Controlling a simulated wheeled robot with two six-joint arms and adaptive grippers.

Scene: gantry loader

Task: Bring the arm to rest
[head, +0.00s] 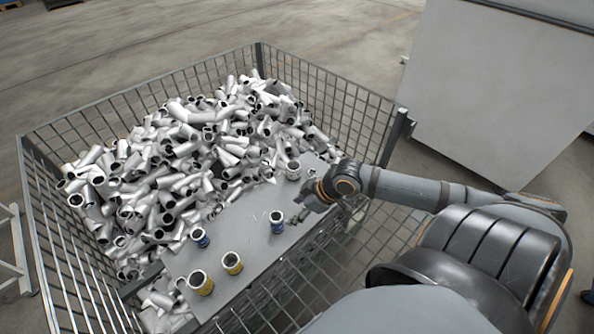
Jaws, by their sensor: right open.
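My right arm comes in from the right, and my right gripper (318,196) hangs over the right side of a grey board inside a wire mesh crate. The gripper is open and I see nothing held in it. Its fingertips are small and partly dark against the board. My left gripper does not show.
The mesh crate (110,104) holds a heap of silver pipe fittings (190,150). A large grey panel (490,95) stands at right.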

